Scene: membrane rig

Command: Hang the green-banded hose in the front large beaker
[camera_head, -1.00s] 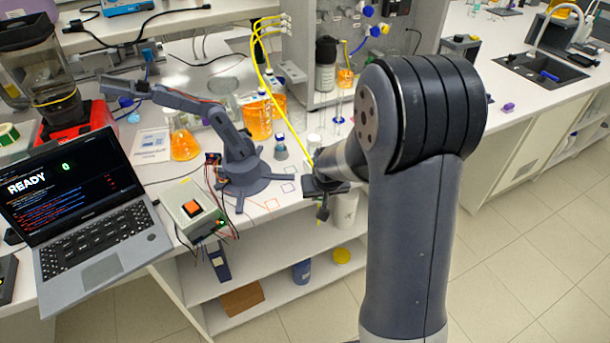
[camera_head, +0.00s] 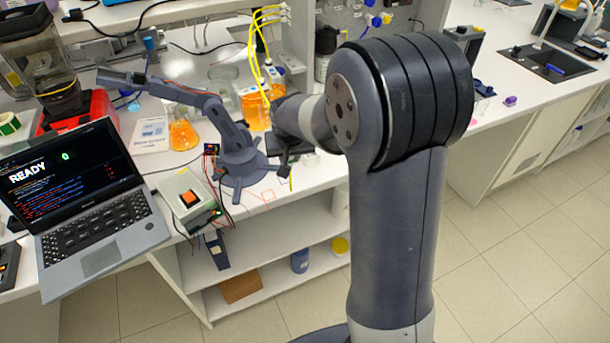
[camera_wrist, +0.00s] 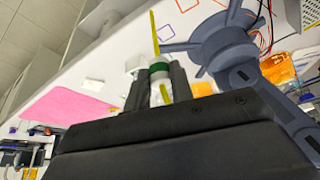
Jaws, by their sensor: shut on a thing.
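In the wrist view my gripper (camera_wrist: 160,84) is shut on the green-banded hose; its green band (camera_wrist: 159,69) and white collar show between the fingers, and a yellow end (camera_wrist: 154,35) sticks out past them. In the head view my gripper (camera_head: 286,152) is over the bench's front edge, with a yellow tip (camera_head: 290,184) below it; my arm hides most of it. The front large beaker (camera_head: 255,114) holds orange liquid and stands just behind and left of my gripper. The hose is outside this beaker. Another orange beaker stands behind it, partly hidden.
A small dark desktop robot arm (camera_head: 238,150) stands close left of my gripper. Yellow hoses (camera_head: 266,45) hang from the rig behind.

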